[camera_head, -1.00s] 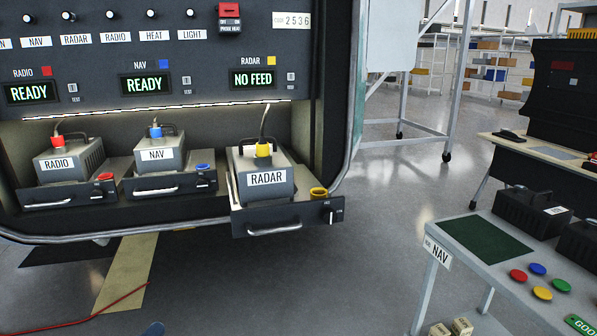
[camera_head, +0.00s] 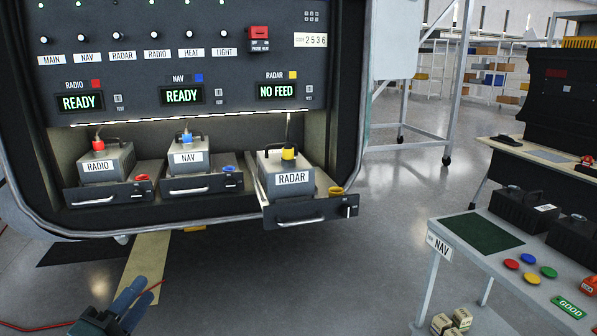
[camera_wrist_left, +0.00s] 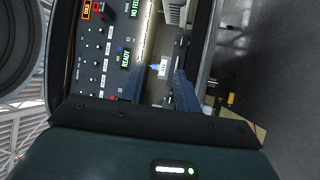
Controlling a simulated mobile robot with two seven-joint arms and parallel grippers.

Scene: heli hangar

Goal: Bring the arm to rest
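My left gripper (camera_head: 138,298) shows at the bottom left of the head view, low in front of the equipment bay and apart from it. Its two blue fingers stand apart with nothing between them. In the left wrist view the fingers (camera_wrist_left: 160,92) are also spread, with the bay's panel and drawers beyond them. My right gripper is in neither view.
The bay holds a radio unit (camera_head: 105,163), a nav unit (camera_head: 187,158) and a radar unit (camera_head: 288,173). The radar drawer (camera_head: 310,212) sticks out farthest; its display (camera_head: 277,91) reads NO FEED. A NAV bench (camera_head: 441,246) stands right. Floor between is clear.

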